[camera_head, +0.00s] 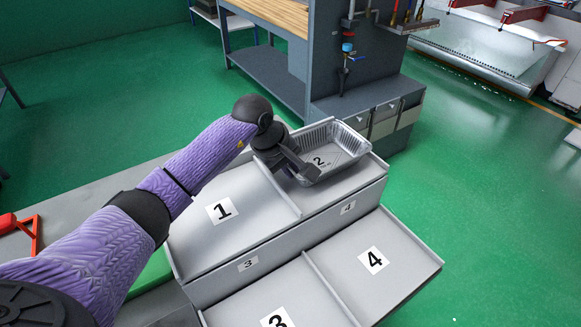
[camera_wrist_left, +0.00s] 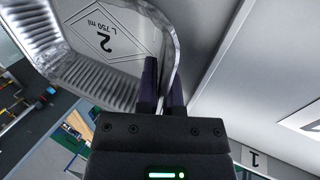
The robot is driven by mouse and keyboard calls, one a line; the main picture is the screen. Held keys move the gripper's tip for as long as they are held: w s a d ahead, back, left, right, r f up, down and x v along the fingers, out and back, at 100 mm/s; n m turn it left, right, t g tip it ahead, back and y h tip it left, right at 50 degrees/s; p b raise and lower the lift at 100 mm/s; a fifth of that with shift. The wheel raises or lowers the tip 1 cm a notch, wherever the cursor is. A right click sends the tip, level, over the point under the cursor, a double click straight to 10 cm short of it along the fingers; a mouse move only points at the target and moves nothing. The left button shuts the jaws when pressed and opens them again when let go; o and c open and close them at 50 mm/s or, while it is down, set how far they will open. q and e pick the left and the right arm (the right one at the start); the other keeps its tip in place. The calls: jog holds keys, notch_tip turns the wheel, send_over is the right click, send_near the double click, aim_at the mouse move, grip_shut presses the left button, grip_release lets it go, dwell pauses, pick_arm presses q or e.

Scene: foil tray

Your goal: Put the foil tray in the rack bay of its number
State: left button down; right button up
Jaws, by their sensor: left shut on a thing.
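The foil tray (camera_head: 335,150) is silver with ribbed walls and bears a 2 on its floor. It is over the upper right bay of the grey rack (camera_head: 270,235), to the right of bay 1 (camera_head: 190,240). I cannot tell whether it touches the bay floor. My left gripper (camera_head: 303,173) is shut on the tray's near left wall. In the left wrist view, the fingers (camera_wrist_left: 163,90) pinch the rim of the tray (camera_wrist_left: 70,70), whose floor reads 2 and 750 ml. Any number on the bay under the tray is hidden. My right gripper is out of view.
Lower bays 3 (camera_head: 245,305) and 4 (camera_head: 400,280) are empty, as is bay 1. Low dividers part the bays. A grey workbench (camera_head: 340,60) with drawers stands behind the rack. Green floor is clear at the right.

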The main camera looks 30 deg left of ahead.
pick_arm(q)
jog(key=shift+f, duration=0.1)
jog(key=shift+f, duration=0.15)
jog(key=c, duration=0.8)
grip_release()
jog(key=p+v, duration=0.1)
jog(key=v, duration=1.1)
jog(key=shift+r+p, duration=0.3)
